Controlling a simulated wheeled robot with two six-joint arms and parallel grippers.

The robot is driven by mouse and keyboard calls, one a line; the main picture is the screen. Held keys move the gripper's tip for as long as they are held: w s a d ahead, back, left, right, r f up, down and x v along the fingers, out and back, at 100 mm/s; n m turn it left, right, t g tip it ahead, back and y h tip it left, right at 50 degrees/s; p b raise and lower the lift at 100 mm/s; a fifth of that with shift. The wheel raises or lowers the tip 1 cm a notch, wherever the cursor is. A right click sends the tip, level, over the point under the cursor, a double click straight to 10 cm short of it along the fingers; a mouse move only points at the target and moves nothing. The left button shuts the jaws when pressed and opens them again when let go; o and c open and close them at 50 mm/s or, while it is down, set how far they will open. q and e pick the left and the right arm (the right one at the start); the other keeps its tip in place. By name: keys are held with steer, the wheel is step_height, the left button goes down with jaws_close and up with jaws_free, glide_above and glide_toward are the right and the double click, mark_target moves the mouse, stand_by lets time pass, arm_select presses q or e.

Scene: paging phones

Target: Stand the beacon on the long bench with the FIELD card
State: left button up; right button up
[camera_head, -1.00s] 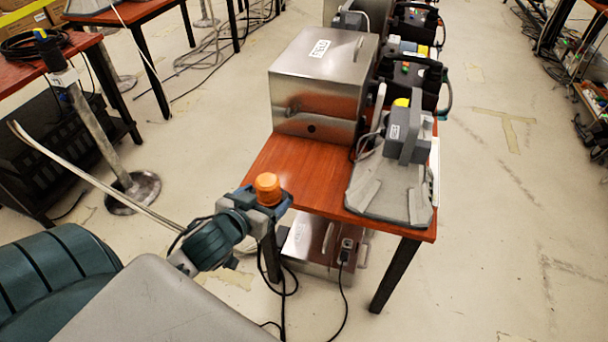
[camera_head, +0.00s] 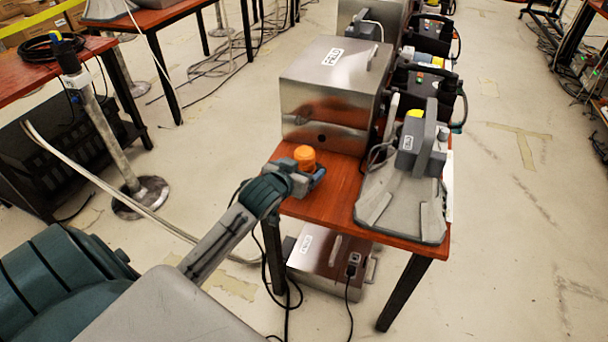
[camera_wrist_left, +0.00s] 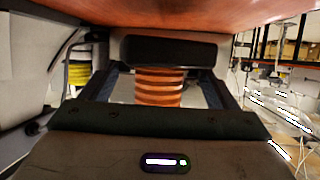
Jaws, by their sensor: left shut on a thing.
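The beacon, an orange dome (camera_head: 304,156), is held upright in my left gripper (camera_head: 308,174), which is shut on it. In the left wrist view its ribbed orange body (camera_wrist_left: 160,87) shows between the fingers. The red-brown long bench (camera_head: 323,200) has a silver case on it with a white FIELD card (camera_head: 332,57). The gripper and beacon are over the bench's left front part, in front of the case. I cannot tell whether the beacon's base touches the bench top. My right gripper is not in view.
The silver case (camera_head: 325,105) stands behind the beacon. A grey device on a stand (camera_head: 400,205) fills the bench's right front. Another silver case (camera_head: 325,257) sits under the bench. A metal post (camera_head: 108,130) stands on the floor to the left.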

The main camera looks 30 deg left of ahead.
arm_select(q)
steer(key=shift+w, duration=0.9)
step_height(320, 180, down, 4)
steer(key=shift+r, duration=0.2)
steer(key=shift+f, duration=0.15)
steer(key=o, duration=1.1)
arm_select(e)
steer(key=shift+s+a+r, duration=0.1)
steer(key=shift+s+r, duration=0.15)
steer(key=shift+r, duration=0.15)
